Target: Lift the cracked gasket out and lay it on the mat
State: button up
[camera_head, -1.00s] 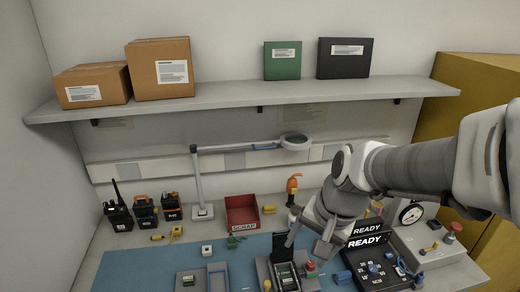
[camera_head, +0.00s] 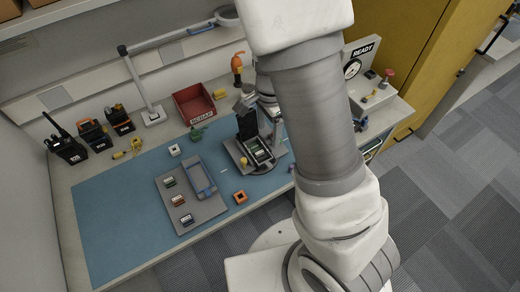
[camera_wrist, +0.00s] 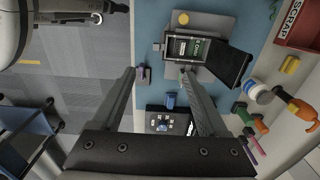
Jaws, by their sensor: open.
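An open radio case (camera_head: 258,151) sits in a grey fixture in the head view, its black lid (camera_head: 247,124) standing up. The case (camera_wrist: 188,46) and lid (camera_wrist: 229,63) also show in the wrist view, with green and white parts inside. I cannot make out the cracked gasket or any crack. The blue mat (camera_head: 110,220) covers the bench left of and around the fixture. My gripper (camera_wrist: 165,75) is open and empty; one fingertip overlaps the fixture's edge in the wrist view. In the head view my arm hides most of the gripper.
A grey tray (camera_head: 180,215) holds a blue rectangular frame (camera_head: 201,180) and several small modules. A red scrap bin (camera_head: 190,99), handheld radios (camera_head: 93,136) and a lamp (camera_head: 139,82) stand behind. The mat's left part is clear.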

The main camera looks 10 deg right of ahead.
jog(key=b, duration=0.2)
send_over(268, 165)
jog(key=f, duration=1)
jog(key=shift+w+f, duration=0.2)
jog(key=shift+f, duration=0.1)
jog(key=shift+w+d+f, duration=0.1)
jog(key=shift+d+f, duration=0.05)
jog(key=shift+f, duration=2.5)
grip_shut()
